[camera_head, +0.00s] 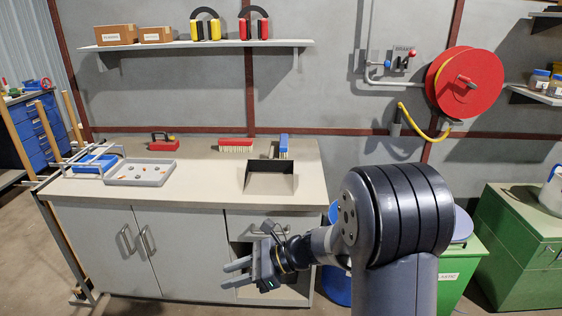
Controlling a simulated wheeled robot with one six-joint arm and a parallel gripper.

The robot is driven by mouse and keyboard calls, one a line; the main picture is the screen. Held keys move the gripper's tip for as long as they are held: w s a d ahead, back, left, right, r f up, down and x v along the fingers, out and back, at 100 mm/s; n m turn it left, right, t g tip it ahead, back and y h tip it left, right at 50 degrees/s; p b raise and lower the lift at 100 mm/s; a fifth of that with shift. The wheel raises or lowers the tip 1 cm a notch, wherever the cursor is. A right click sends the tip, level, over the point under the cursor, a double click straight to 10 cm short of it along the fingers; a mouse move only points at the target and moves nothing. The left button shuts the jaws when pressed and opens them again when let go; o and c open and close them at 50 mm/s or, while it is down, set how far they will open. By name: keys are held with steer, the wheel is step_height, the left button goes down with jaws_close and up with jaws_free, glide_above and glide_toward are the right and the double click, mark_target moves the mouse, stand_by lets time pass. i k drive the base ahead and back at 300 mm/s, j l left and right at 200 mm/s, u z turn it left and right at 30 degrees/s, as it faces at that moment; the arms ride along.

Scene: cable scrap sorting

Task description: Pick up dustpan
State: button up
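My gripper (231,275) is in front of the cabinet, below the countertop level and apart from the dustpan. Its two fingers point left and are spread, with nothing between them.
A grey tray (112,181) of small scraps and a red tool (163,143) are left on the countertop (203,185).

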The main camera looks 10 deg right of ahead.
mark_target(272, 177)
steer(key=i+l, duration=0.3)
steer(key=i, duration=0.2)
steer(key=i+l+z, duration=0.1)
steer(key=i+l, duration=0.2)
steer(key=i, duration=0.15)
steer(key=i+l, duration=0.25)
steer(key=i, duration=0.25)
steer(key=i+l+z, duration=0.1)
steer(key=i+l, duration=0.15)
steer(key=i, duration=0.25)
